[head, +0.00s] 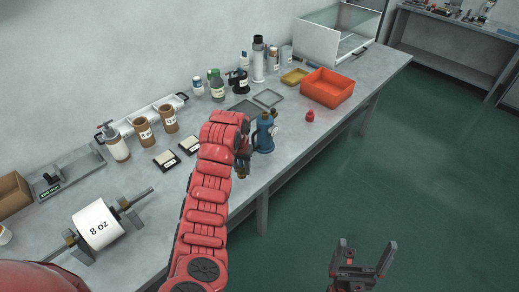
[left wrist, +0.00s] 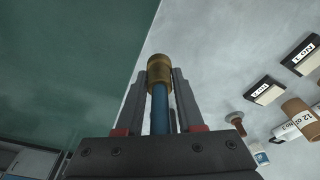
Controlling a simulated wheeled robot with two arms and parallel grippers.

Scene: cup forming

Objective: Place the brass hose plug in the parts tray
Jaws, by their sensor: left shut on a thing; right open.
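The brass hose plug (left wrist: 160,72) is a brass cylinder on a blue stem, upright between the fingers of my left gripper (left wrist: 161,90) in the left wrist view. That gripper is shut on it. In the head view the plug's brass end (head: 242,174) shows below my left gripper (head: 243,160), near the bench's front edge. Possible parts trays are a small yellow tray (head: 294,76) and a deeper orange-red bin (head: 341,97) at the back right; no label tells which. My right gripper (head: 368,250) is open and empty, over the green floor.
A blue pitcher-like object (head: 265,134) stands just right of my left gripper. A small red object (head: 310,116) sits in front of the bin. Dark flat trays (head: 268,98), bottles (head: 217,90) and a tall cylinder (head: 258,62) stand behind. A roll marked 8 oz (head: 97,226) is at left.

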